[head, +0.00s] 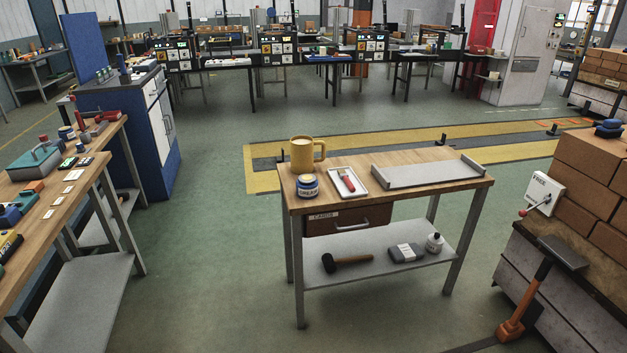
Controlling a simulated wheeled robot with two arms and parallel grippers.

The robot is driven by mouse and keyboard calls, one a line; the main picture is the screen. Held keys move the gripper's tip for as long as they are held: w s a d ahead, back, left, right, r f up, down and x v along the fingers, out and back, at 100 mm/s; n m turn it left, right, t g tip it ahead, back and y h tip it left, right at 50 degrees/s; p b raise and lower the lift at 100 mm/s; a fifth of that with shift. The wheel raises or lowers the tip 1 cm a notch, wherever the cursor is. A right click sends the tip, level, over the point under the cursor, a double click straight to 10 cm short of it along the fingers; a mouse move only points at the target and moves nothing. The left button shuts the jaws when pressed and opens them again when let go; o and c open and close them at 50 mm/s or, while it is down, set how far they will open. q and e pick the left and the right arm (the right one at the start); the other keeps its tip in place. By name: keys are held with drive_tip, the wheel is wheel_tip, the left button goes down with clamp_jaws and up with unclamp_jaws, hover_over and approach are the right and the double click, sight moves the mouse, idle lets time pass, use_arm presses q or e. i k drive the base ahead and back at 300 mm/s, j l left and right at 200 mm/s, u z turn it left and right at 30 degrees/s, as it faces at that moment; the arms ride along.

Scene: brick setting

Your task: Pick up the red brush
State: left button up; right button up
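The red brush (347,180) lies in a small white tray (360,191) on the top of the wooden workbench (430,202) in the middle of the head view. It lies at a slant, with its red part facing up. A yellow mug (303,154) and a jar with a blue and white label (307,186) stand to the left of the tray. A grey metal tray (427,173) lies to the right of it. Neither of my grippers shows in the head view.
The bench has a drawer (348,221) and a lower shelf (375,268) with a mallet (346,262), a grey box and a white bottle. Another cluttered bench (85,155) stands at left. Floor in front is clear.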

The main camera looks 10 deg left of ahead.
sight(343, 174)
drive_tip(key=i+j, duration=0.2)
drive_tip(key=i, duration=0.3)
drive_tip(key=i+j, duration=0.15)
drive_tip(key=i, duration=0.35)
drive_tip(key=i+j, duration=0.2)
drive_tip(key=i, duration=0.35)
